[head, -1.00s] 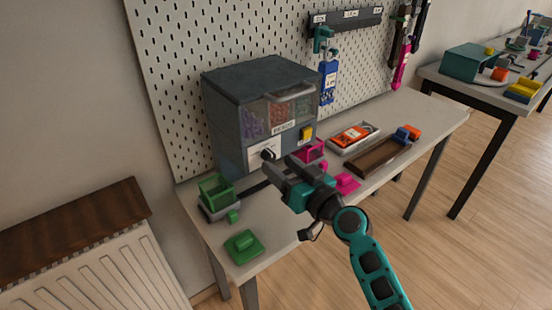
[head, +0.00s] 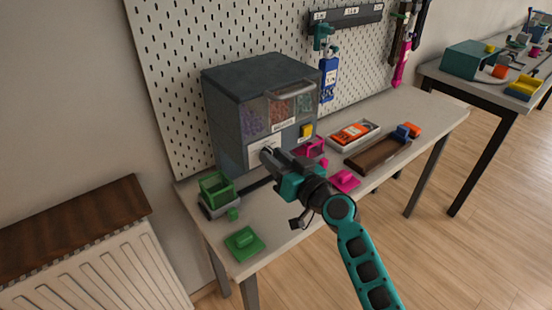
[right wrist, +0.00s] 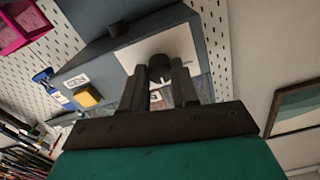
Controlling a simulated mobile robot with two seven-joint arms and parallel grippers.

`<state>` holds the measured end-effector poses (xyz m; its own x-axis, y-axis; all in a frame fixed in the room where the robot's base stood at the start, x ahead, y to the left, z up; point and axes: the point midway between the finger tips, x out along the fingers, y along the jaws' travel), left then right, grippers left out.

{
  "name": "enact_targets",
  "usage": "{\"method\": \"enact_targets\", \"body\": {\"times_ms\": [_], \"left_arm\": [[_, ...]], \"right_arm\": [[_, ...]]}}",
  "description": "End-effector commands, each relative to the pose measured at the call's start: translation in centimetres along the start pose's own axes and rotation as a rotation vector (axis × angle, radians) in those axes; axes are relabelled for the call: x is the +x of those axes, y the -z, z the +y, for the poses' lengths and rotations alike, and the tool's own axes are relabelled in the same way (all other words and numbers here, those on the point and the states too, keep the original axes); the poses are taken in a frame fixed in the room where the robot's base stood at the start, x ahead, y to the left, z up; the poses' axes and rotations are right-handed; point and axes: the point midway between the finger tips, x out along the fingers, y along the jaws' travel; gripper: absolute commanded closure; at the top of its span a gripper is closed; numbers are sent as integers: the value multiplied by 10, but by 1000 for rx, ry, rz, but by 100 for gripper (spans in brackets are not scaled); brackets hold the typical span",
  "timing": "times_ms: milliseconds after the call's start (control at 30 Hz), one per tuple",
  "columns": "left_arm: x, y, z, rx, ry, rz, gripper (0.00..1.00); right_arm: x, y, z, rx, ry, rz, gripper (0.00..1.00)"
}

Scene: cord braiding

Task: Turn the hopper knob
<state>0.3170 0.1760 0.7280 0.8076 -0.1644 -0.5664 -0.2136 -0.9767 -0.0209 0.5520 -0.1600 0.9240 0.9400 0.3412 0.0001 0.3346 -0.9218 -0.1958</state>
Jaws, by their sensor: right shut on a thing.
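The hopper (head: 255,105) is a dark grey box on the table against the pegboard, with clear windows showing purple, red and greenish pieces. Its black knob (right wrist: 160,68) sits on a white plate on the front, between my right gripper's fingertips in the right wrist view. My right gripper (head: 268,157) reaches the hopper's front and is shut on the knob, hiding most of it in the head view. The white plate also shows in the right wrist view (right wrist: 188,42). My left gripper is not in view.
A green open box (head: 216,187) on a grey base and a green lidlike piece (head: 244,243) stand at the left. A pink box (head: 312,147) and a pink piece (head: 345,180) lie right of my gripper. A yellow button (head: 307,131) is on the hopper. A brown tray (head: 375,157) lies further right.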

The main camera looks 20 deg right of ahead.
Motion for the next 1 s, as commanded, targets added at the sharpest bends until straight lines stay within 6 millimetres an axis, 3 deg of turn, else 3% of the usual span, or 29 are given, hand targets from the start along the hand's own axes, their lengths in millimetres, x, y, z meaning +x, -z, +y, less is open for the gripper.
{"method": "enact_targets", "body": {"times_ms": [133,533,1000], "left_arm": [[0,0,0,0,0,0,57],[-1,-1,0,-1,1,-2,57],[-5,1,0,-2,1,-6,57]], "right_arm": [[0,0,0,0,0,0,100],[0,0,0,71,0,-1,100],[0,0,0,459,0,-1,100]]}}
